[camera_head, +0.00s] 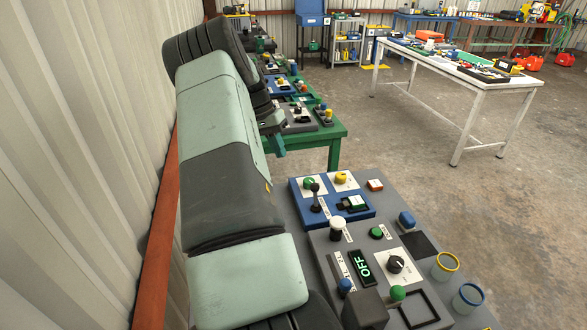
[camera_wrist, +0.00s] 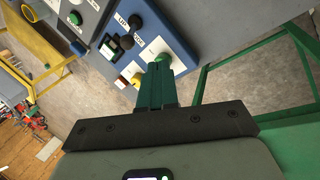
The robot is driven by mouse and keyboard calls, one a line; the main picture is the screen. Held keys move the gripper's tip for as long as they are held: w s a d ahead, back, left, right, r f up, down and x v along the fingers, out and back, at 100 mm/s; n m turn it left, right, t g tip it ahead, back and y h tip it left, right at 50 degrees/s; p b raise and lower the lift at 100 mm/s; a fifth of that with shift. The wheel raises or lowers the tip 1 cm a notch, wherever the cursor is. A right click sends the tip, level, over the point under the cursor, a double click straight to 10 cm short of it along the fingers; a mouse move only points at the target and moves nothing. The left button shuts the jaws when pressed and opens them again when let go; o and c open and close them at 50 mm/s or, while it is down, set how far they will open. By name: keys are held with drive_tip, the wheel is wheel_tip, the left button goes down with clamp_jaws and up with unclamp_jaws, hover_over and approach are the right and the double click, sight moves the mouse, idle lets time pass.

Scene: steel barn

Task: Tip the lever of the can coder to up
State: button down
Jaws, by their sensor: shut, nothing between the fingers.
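A blue panel (camera_head: 355,211) carries a black ball lever (camera_head: 315,188), a green knob (camera_head: 309,182), a yellow knob (camera_head: 341,177) and a black-and-white switch. No readable name shows which device is the can coder. In the wrist view the blue panel (camera_wrist: 165,25) shows at the top, with the black lever ball (camera_wrist: 135,21) beside lettering that seems to read UP. The lever's exact tilt is unclear. My gripper (camera_head: 281,150) is shut and empty, above and behind the panel. In the wrist view my gripper (camera_wrist: 163,62) overlaps the green knob (camera_wrist: 162,57); contact cannot be told.
A grey panel (camera_head: 323,243) with an OFF display (camera_head: 361,267), knobs and ball-topped levers stands in front of the blue one. Two clear cups (camera_head: 445,267) are at its right. A green table (camera_head: 322,137) with more devices stands behind. The corrugated wall is close on the left.

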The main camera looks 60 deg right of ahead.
approach(315, 195)
drive_tip(key=w+f, duration=0.5)
drive_tip(key=s, duration=0.3)
drive_tip(key=shift+s+d, duration=0.2)
drive_tip(key=shift+d, duration=0.2)
drive_tip(key=shift+s, duration=0.35)
drive_tip(key=shift+s, duration=0.1)
drive_tip(key=shift+s+a+r+t+h, duration=0.15)
drive_tip(key=shift+a+t+h, duration=0.05)
drive_tip(key=shift+t+h, duration=0.1)
drive_tip(key=shift+s+a+r+h, duration=0.1)
drive_tip(key=shift+s+a+h, duration=0.1)
drive_tip(key=shift+h, duration=0.1)
drive_tip(key=shift+t+h, duration=0.4)
drive_tip(key=shift+t, duration=0.2)
drive_tip(key=shift+s+a+r, duration=0.1)
drive_tip(key=shift+s+a, duration=2.1)
